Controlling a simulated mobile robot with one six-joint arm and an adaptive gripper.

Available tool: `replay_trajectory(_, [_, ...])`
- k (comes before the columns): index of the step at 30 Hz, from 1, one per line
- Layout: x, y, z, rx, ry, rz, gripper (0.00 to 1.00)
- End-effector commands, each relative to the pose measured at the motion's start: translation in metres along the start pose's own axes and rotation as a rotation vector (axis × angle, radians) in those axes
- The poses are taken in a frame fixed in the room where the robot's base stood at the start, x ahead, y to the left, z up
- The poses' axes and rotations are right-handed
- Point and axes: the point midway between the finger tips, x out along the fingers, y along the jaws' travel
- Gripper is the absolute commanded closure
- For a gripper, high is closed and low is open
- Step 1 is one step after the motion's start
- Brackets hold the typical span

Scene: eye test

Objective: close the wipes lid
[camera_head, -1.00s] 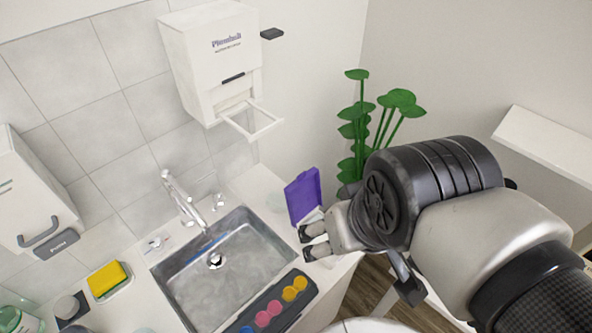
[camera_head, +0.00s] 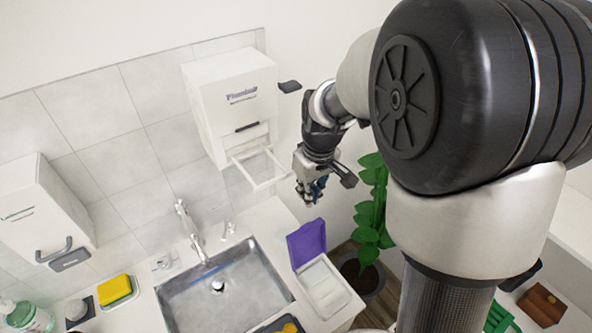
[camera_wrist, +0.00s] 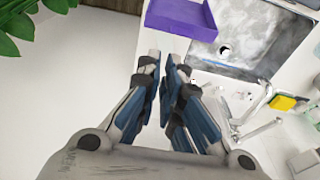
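The wipes box (camera_head: 325,289) is white and stands at the right end of the counter. Its purple lid (camera_head: 306,243) is open and stands up at the box's back edge. My gripper (camera_head: 309,203) is above and behind the lid, pointing down, apart from it in the head view. In the wrist view the purple lid (camera_wrist: 182,18) lies beyond the fingertips, and the box's white body is not clearly visible. My gripper (camera_wrist: 164,62) has a narrow gap between its fingers with nothing in it.
A white dispenser (camera_head: 232,100) with a projecting frame hangs on the wall left of my gripper. The sink (camera_head: 225,290) and faucet (camera_head: 188,228) are left of the box. A potted plant (camera_head: 370,215) stands to the right.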

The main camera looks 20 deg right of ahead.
Motion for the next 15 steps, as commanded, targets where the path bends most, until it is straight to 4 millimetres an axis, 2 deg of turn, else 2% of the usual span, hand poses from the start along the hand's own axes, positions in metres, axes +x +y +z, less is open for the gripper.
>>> replay_trajectory(9, [0.06, -0.001, 0.002, 0.0, -0.004, -0.002, 1.0])
replay_trajectory(15, [0.083, -0.001, 0.001, 0.001, -0.002, -0.001, 1.0])
